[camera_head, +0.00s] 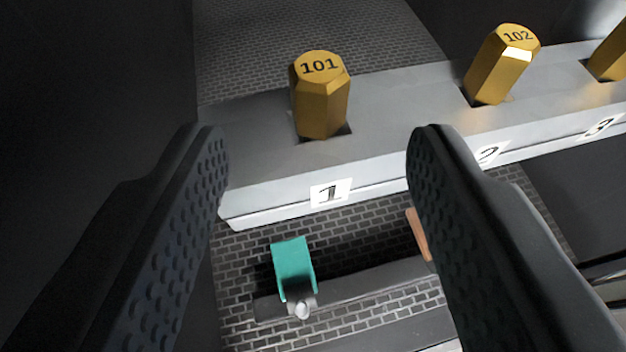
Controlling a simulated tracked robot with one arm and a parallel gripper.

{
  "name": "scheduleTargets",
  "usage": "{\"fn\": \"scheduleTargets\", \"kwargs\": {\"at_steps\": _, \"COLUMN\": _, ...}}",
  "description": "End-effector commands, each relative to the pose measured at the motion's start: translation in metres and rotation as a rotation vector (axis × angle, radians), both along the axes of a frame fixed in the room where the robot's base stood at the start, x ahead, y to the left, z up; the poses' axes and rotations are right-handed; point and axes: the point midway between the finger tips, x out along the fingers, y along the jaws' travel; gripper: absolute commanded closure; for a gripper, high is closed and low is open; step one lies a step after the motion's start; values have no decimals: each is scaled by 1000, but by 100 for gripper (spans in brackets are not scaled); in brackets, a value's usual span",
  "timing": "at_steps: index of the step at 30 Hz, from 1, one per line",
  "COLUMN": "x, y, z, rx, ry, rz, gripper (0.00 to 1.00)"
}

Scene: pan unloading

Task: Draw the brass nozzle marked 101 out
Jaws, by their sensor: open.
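The brass nozzle marked 101 (321,97) is a gold six-sided piece with its number on the top face. It stands nearly upright in a dark socket in the grey rack (390,130), above the label 1 (330,193). My gripper (318,140) is open and empty. Its two dark, dimpled fingers stand far apart to the left and right of the nozzle in the picture. Neither finger appears to touch it. The nozzle's lower end is hidden in the socket.
The brass nozzle marked 102 (502,65) leans in its socket to the right, by label 2. Another brass piece (610,55) is cut off at the right edge, by label 3. A teal part (293,268) with a metal tip sits below the rack, above brick-patterned flooring.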

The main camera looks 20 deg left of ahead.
Motion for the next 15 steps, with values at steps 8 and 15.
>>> {"fn": "scheduleTargets", "kwargs": {"at_steps": 8, "x": 35, "y": 12, "z": -14, "rx": -1, "ry": 0, "rz": 0, "gripper": 53}}
{"fn": "scheduleTargets", "kwargs": {"at_steps": 15, "x": 57, "y": 18, "z": -24, "rx": 1, "ry": -1, "rz": -3, "gripper": 53}}
